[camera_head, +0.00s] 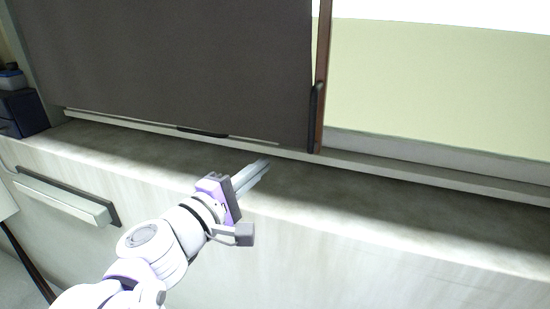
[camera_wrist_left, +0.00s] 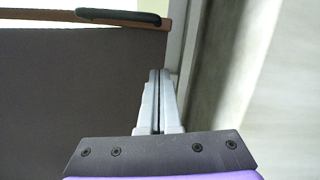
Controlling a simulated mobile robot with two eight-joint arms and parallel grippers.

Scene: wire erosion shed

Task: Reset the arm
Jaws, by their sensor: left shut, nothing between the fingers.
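My left gripper (camera_head: 258,172) reaches in from the lower left in the head view, over the grey ledge (camera_head: 330,185). Its fingers are together with nothing between them. In the left wrist view the closed fingers (camera_wrist_left: 157,100) point toward a dark panel (camera_wrist_left: 70,85) and the pale frame strip beside it. I cannot tell whether the fingertips touch anything. My right gripper is in neither view.
The dark panel (camera_head: 170,60) stands behind the ledge, with a brown edge strip (camera_head: 322,70) and a black handle (camera_head: 316,115). A pale long handle (camera_head: 62,199) juts from the front face at left. Dark blue boxes (camera_head: 20,112) stand at far left. The ledge to the right is bare.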

